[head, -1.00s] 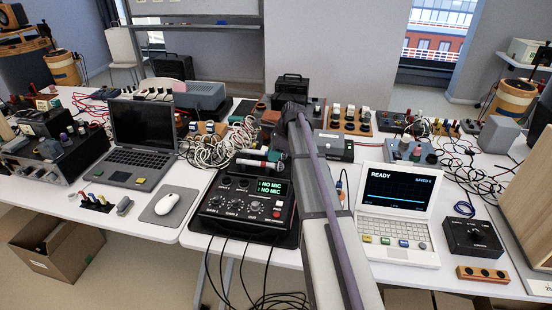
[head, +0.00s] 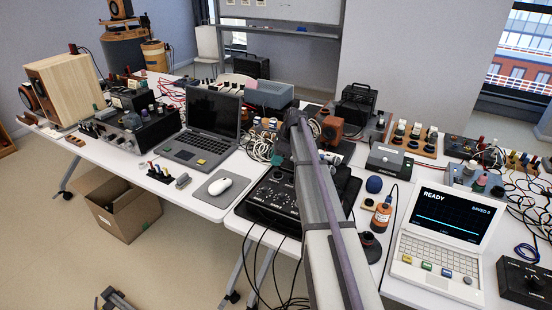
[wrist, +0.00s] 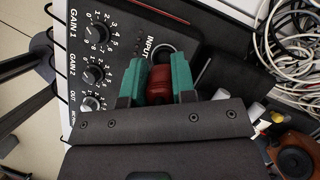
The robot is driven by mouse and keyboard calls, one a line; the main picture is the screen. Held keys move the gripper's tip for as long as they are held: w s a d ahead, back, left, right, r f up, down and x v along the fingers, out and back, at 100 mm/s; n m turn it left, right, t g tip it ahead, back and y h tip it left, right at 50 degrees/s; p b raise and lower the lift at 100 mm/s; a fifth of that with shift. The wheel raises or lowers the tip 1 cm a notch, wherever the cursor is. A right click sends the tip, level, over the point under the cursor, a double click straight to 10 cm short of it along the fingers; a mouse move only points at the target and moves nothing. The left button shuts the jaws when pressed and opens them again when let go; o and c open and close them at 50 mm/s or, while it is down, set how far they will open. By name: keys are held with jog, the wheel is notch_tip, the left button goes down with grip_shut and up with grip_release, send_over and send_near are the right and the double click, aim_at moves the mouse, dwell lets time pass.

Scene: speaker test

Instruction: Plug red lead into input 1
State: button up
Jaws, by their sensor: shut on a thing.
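In the wrist view, my gripper (wrist: 158,84) has teal fingers shut on a dark red plug-like piece (wrist: 159,78). The black mixer (wrist: 65,75), with GAIN 1, GAIN 2, OUT and part of an INPUT label (wrist: 152,48), lies under and beside it. A grey ring (wrist: 166,50) shows just beyond the red piece, near that label. I cannot tell whether the red piece touches the ring or the panel. Any lead behind the red piece is hidden. In the head view, the mixer (head: 270,197) is partly covered by my arm, and the held piece cannot be made out.
In the head view, a dark laptop (head: 203,128) and a mouse (head: 219,187) are left of the mixer. Pale tangled cables (wrist: 290,45) lie near my gripper. Black cables hang off the table front.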

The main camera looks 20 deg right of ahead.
jog(key=shift+f+b, duration=1.65)
jog(key=shift+f, duration=0.35)
jog(key=shift+f, duration=0.25)
jog(key=o, duration=1)
jog(key=p+v, duration=0.9)
jog(key=v, duration=0.2)
jog(key=shift+p, duration=0.3)
jog(key=shift+f, duration=0.1)
